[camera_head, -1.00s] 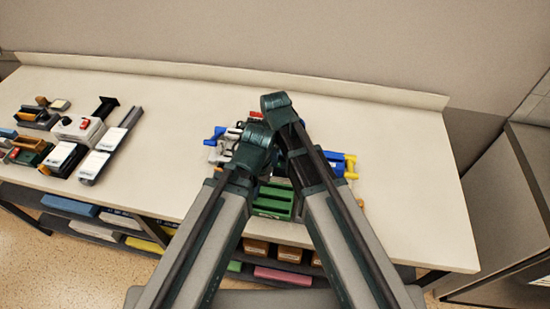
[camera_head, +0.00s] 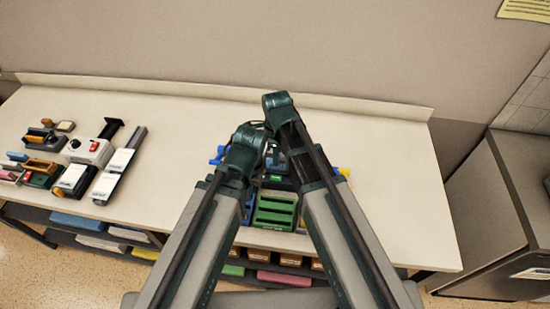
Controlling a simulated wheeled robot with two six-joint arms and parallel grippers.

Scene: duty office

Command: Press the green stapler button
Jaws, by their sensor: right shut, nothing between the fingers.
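A small bright green patch (camera_head: 275,178) shows on a dark object between my two arms; it may be the green button, but the stapler's shape is mostly hidden. My right gripper (camera_head: 274,160) is small and dark, partly covered by the arm links, over the far side of this cluster. It is shut and empty. I cannot tell whether it touches anything. My left gripper is hidden behind the arm links.
A green slotted tray (camera_head: 273,213) stands at the table's front edge between my arms, with blue and yellow items beside it. A white device with a red button (camera_head: 88,152) and several office tools are at left. The table (camera_head: 395,210) is clear at right.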

